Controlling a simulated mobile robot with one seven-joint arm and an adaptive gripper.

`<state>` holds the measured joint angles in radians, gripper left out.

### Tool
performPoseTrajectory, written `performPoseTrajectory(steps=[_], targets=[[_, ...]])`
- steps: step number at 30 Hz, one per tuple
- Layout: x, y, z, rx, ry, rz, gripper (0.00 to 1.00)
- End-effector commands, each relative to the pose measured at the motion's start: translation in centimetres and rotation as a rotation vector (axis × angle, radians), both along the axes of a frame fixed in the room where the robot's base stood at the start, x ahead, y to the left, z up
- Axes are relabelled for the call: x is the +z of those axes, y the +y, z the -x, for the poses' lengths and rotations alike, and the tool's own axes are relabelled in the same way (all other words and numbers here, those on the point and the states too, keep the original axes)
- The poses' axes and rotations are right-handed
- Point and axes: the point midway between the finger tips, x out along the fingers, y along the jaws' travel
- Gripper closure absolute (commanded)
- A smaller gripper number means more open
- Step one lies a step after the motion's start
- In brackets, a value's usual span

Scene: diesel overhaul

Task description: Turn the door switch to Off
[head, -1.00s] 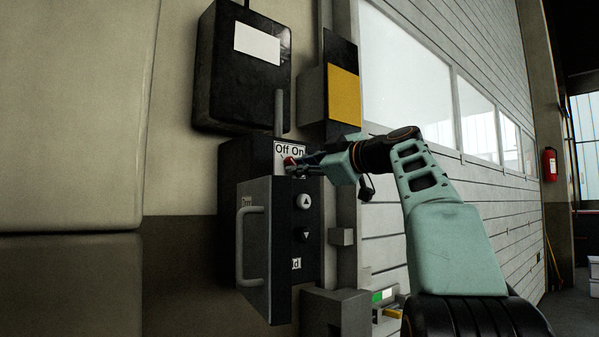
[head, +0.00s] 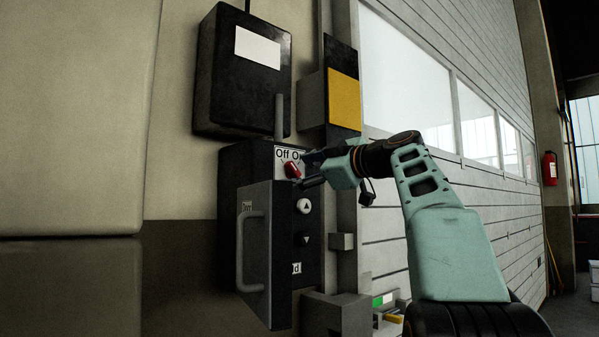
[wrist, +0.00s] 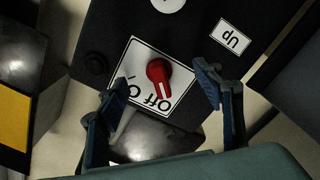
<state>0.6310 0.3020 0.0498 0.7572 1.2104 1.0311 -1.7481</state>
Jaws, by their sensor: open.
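The door switch (head: 292,170) is a red knob on a white label plate reading Off and On, on the front of a black control box (head: 262,157). In the wrist view the red knob (wrist: 159,72) shows upside down, and its narrow end points toward the Off side of the label (wrist: 178,98). My gripper (head: 311,170) is just right of the knob in the head view. In the wrist view its two blue-padded fingers are spread, one on each side of the knob, with gaps between. They appear not to touch it.
Up and down buttons (head: 304,206) sit below the knob. A grey handle (head: 249,252) projects at the box's left. A black box (head: 240,75) hangs above, and a black and yellow panel (head: 343,98) stands to the upper right. The white door (head: 440,170) fills the right.

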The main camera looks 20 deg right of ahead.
Motion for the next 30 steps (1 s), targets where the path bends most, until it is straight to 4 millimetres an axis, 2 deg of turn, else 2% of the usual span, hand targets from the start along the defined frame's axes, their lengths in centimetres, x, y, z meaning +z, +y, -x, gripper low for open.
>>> performPoseTrajectory(steps=[10, 15, 30], targets=[[-0.2, -1.8, 4.7, -0.004, -0.002, 0.002, 0.39], [0.0, -2.3, 6.2, -0.002, -0.001, 0.001, 0.39], [0.0, -2.3, 6.4, 0.0, 0.0, 0.0, 0.39]])
